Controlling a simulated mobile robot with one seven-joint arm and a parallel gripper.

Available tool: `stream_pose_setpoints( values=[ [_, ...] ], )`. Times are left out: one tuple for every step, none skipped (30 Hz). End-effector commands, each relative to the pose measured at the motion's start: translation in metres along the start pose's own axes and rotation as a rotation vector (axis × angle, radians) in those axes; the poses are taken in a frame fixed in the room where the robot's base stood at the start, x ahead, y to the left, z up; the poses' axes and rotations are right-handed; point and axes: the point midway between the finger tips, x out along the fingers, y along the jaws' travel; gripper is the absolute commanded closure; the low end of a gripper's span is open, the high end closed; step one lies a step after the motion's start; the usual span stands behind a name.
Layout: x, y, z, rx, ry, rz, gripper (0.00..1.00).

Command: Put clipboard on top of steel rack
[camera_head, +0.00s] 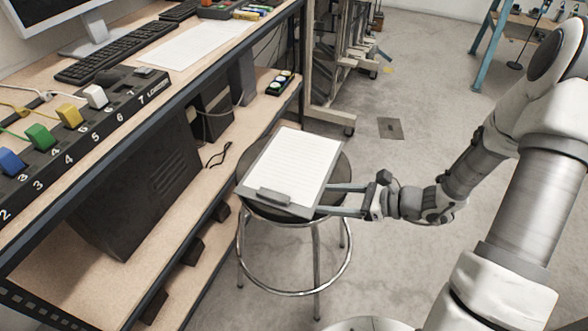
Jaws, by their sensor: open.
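The clipboard (289,168), grey with white lined paper and a dark clip at its near end, lies flat on a round dark stool (245,207). My gripper (325,199) is at the right of the clipboard's near end, coming in from the right. Its two fingers are apart, with the tips at the clipboard's right edge. I cannot tell whether they touch it or reach under it. A metal frame with shelves (322,70) stands behind the stool at the top middle; it may be the steel rack, and its top is out of view.
A workbench (215,95) with keyboards, a monitor and a power strip (85,125) runs along the left. Its lower shelf (185,225) holds a black computer case (150,180). The stool has a metal ring and legs. Open floor (420,90) lies behind and right.

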Motion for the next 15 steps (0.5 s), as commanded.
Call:
stream_pose_setpoints(
  values=[
    [0.014,0.002,-0.003,-0.001,-0.002,0.006,0.30],
    [0.020,0.001,-0.003,0.000,-0.002,0.005,0.30],
    [0.030,0.002,-0.003,-0.001,-0.001,0.007,0.30],
    [0.036,0.002,-0.003,-0.001,-0.001,0.006,0.30],
    [0.043,0.001,-0.003,-0.001,-0.001,0.005,0.30],
    [0.052,0.002,-0.003,-0.002,-0.001,0.007,0.30],
    [0.058,0.002,-0.003,-0.002,0.000,0.006,0.30],
    [0.064,0.002,-0.003,-0.002,0.000,0.006,0.30],
    [0.072,0.002,-0.003,-0.002,-0.001,0.006,0.30],
    [0.077,0.002,-0.002,-0.001,-0.001,0.005,0.30],
    [0.081,0.002,-0.002,-0.001,0.000,0.005,0.30],
    [0.086,0.001,-0.002,-0.002,0.000,0.005,0.30],
    [0.090,0.001,-0.002,-0.001,0.000,0.003,0.30],
    [0.092,0.001,-0.001,-0.002,0.000,0.003,0.30],
    [0.095,0.001,-0.001,-0.002,0.000,0.003,0.30]
  ],
)
